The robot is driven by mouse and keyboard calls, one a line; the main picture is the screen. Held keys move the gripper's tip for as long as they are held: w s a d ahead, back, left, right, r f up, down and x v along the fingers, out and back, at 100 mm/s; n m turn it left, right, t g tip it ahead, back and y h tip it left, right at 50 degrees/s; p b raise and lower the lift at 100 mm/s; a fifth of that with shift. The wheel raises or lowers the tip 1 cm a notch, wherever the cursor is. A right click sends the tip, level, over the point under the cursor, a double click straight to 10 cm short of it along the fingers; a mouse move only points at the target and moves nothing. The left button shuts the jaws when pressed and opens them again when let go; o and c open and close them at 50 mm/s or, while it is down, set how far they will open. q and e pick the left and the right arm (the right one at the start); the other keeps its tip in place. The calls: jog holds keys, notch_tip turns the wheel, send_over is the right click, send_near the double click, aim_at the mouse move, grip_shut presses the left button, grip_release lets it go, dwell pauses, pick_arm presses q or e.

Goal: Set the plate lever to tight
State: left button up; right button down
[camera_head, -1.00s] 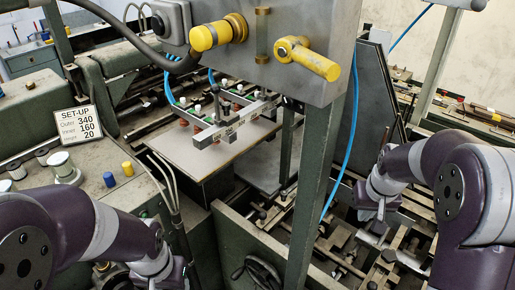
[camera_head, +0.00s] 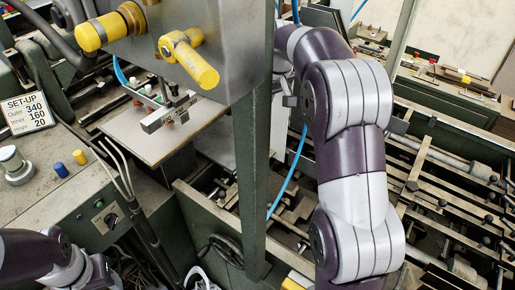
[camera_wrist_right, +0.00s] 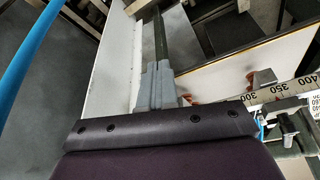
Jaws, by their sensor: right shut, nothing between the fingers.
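A yellow-handled lever (camera_head: 189,58) sits on the front of the grey metal panel, its grip slanting down to the right. I cannot tell for sure whether it is the plate lever, and no "tight" mark is readable. My right arm reaches up beside the panel; its gripper is hidden behind the panel and post in the head view. In the right wrist view my right gripper (camera_wrist_right: 160,70) is shut and empty, over a pale board edge, with a dark post beyond its tips. My left gripper (camera_head: 100,272) is low at the left, its fingers not clear.
A yellow knob (camera_head: 103,29) is left of the lever. A scale bar (camera_head: 170,112), also in the right wrist view (camera_wrist_right: 282,100), lies over the pale plate (camera_head: 150,145). A green post (camera_head: 251,180) and a blue hose (camera_head: 287,180) stand near my right arm.

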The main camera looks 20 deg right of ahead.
jog(key=s+p+x, duration=0.1)
jog(key=x, duration=0.5)
jog(key=s+p+x, duration=0.1)
jog(key=x, duration=0.5)
jog(key=s+f+x, duration=0.1)
jog(key=x, duration=0.5)
jog(key=shift+d+f+p, duration=0.1)
jog(key=shift+d+p, duration=0.1)
jog(key=shift+p, duration=0.2)
jog(key=shift+s+f, duration=0.1)
jog(key=shift+s, duration=0.35)
pick_arm(q)
jog(key=shift+r, duration=0.95)
pick_arm(e)
jog(key=shift+w+f, duration=0.1)
pick_arm(q)
jog(key=shift+r, duration=0.1)
